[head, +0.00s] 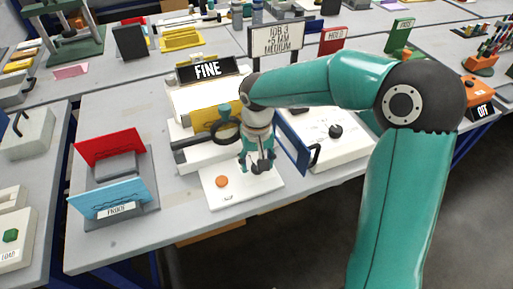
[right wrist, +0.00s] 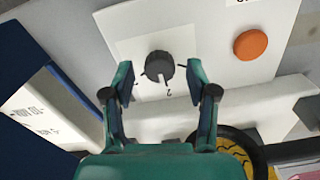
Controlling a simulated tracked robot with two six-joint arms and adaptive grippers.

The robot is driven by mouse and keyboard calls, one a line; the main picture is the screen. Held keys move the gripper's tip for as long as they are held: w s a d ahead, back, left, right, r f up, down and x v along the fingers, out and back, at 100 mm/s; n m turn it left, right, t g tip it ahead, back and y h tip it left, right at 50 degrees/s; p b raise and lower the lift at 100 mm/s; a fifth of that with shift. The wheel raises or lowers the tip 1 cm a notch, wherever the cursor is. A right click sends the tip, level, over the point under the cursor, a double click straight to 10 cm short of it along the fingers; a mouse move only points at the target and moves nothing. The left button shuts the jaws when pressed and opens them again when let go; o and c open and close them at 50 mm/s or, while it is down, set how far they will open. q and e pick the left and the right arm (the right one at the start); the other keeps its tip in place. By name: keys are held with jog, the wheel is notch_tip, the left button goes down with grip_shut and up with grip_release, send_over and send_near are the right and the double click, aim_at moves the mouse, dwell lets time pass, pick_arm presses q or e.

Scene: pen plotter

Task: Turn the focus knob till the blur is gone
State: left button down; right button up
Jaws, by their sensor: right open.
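A dark round knob (right wrist: 159,66) sits on a white panel with printed marks around it, a digit among them, in the right wrist view. My right gripper (right wrist: 161,80) is open, with one teal finger on each side of the knob. In the head view my right gripper (head: 257,166) points down over the white panel (head: 240,198) at the table's front, largely hiding the knob. An orange button (head: 222,181) is on the same panel, also seen in the right wrist view (right wrist: 250,44). My left gripper is not in view.
Behind the panel stands a white machine with a black ring (head: 222,131) and a FINE sign (head: 207,70). A blue upright plate (head: 291,146) and a white box with another black knob (head: 335,131) are to the right. A red-and-blue card holder (head: 113,170) stands left.

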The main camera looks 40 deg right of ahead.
notch_tip(320, 180, up, 11)
jog(key=shift+r, duration=0.15)
dwell(0.7)
